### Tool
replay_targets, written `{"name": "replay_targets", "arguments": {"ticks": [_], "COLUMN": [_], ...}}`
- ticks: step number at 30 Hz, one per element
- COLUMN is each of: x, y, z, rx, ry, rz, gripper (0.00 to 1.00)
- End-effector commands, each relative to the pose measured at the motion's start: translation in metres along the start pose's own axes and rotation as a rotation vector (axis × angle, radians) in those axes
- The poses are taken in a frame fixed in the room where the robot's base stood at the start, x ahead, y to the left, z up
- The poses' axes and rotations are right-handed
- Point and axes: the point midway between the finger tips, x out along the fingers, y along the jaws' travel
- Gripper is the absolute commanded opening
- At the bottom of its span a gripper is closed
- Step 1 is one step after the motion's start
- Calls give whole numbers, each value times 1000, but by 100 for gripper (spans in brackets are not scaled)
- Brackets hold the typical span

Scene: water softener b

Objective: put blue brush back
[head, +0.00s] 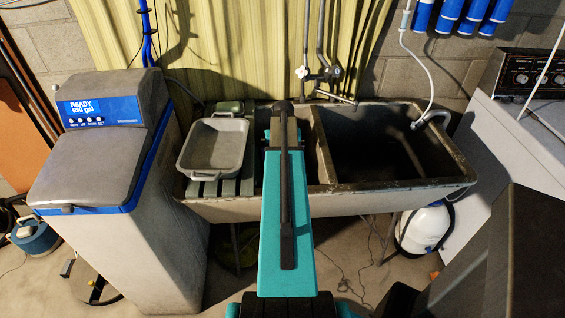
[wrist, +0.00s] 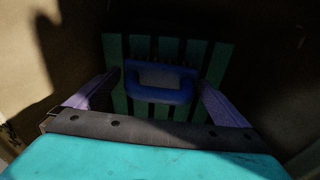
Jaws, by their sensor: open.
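The blue brush (wrist: 158,96) shows in the wrist view, its looped handle towards me. It lies on or just above dark green slats (wrist: 221,62); I cannot tell whether it touches them. My gripper (wrist: 159,81) is open, with one pale finger on each side of the brush. In the head view, my arm hides the brush and the gripper's fingers.
The stone double sink (head: 410,187) has a dark, empty-looking right basin. A grey metal tray (head: 214,146) rests on a green slatted rack (head: 211,188) at the sink's left. A water softener (head: 100,150) stands left. A tap (head: 329,72) overhangs the sink's back.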

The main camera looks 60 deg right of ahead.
Motion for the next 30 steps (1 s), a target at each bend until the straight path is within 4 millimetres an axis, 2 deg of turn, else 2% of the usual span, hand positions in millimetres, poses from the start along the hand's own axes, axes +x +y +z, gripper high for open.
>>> {"name": "replay_targets", "arguments": {"ticks": [21,30], "x": [-82,-100], "y": [0,-1], "z": [0,0], "rx": [0,-1], "ry": [2,0], "rz": [0,0], "gripper": [100,100]}}
